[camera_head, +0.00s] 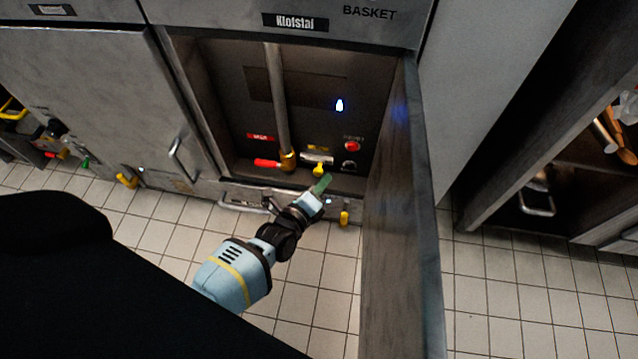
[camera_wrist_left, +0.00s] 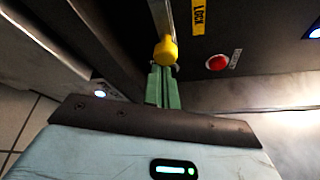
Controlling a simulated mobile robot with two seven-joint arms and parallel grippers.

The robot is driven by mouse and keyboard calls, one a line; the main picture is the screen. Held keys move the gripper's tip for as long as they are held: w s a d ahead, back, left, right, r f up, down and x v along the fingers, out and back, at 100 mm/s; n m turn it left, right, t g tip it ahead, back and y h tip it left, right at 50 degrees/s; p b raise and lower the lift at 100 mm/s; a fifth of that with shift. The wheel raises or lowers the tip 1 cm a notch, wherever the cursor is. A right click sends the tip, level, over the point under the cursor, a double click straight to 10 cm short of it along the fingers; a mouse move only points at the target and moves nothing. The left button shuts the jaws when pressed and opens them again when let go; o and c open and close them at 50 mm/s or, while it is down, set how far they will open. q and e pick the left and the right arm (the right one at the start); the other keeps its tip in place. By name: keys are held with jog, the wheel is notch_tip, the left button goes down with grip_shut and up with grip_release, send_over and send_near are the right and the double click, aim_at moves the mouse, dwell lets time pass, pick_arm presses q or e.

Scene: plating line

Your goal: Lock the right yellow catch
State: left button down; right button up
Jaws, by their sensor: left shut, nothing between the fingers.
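A yellow knob on a metal lever (camera_head: 319,170) sits low inside the open dark compartment, below a small yellow label; I take it for the right yellow catch. In the left wrist view the yellow knob (camera_wrist_left: 166,50) is just beyond my fingertips, and the yellow label reading LOCK (camera_wrist_left: 198,14) is beside its lever. My left gripper (camera_head: 321,184) has green fingers, shut and empty, pointing at the knob. It also shows in the left wrist view (camera_wrist_left: 163,72). I cannot tell whether the tips touch the knob. My right gripper is not in view.
An open door (camera_head: 390,230) stands close to the right of my left arm. A vertical pipe with a brass fitting (camera_head: 288,160) and a red lever (camera_head: 267,163) are left of the knob. A red button (camera_head: 352,146) is to its right. Another yellow handle (camera_head: 344,217) is below.

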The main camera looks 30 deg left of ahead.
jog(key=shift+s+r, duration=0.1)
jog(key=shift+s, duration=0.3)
pick_arm(q)
jog(key=a, duration=0.1)
jog(key=s+a+p, duration=0.1)
jog(key=a, duration=0.1)
jog(key=shift+a, duration=0.2)
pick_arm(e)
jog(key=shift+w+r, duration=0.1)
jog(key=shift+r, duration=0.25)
pick_arm(q)
jog(key=shift+a, duration=0.1)
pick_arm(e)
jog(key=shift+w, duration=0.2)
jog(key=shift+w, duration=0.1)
